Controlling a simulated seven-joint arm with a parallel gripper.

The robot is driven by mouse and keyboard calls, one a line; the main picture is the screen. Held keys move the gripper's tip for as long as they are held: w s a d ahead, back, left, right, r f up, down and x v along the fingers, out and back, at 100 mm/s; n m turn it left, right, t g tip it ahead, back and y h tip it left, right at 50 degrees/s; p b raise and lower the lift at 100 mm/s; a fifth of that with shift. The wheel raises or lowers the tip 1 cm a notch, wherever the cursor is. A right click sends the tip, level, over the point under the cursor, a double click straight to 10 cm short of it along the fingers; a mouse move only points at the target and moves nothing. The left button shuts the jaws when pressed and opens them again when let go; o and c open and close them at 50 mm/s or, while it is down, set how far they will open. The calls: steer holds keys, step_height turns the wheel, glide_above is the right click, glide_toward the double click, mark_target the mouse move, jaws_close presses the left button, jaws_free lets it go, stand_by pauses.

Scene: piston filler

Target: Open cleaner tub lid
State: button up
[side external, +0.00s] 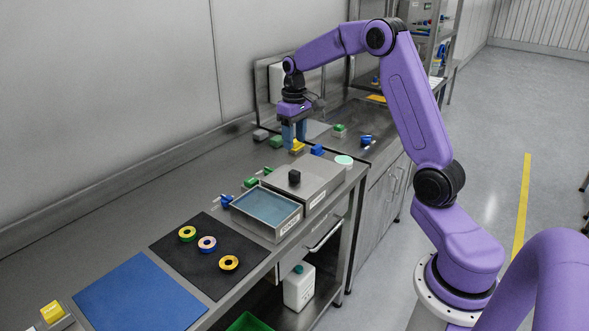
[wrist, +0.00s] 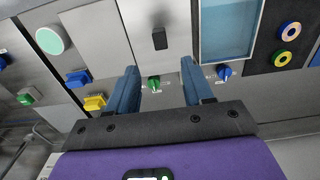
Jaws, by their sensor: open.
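The covered tub is a grey metal box with a flat grey lid (side external: 310,173) and a black knob (side external: 294,177) on top. The lid looks closed, and the label on the tub's front is too small to read. In the wrist view the lid (wrist: 185,25) is at the top centre, with its knob (wrist: 159,38) ahead of the fingertips. My gripper (side external: 294,146) is above the bench, behind the lid in the side view. In the wrist view my gripper (wrist: 159,68) has its two blue fingers wide apart with nothing held.
An open tub with blue contents (side external: 268,207) stands beside the covered one. A green valve handle (wrist: 153,84), a blue one (wrist: 224,72) and a yellow block (wrist: 94,102) are near my fingers. Coloured rings lie on a black mat (side external: 180,252). A mint disc (side external: 344,160) is right of the lid.

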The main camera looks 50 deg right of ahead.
mark_target(295, 172)
step_height(295, 172, down, 11)
steer(key=shift+r, duration=0.15)
stand_by(0.4)
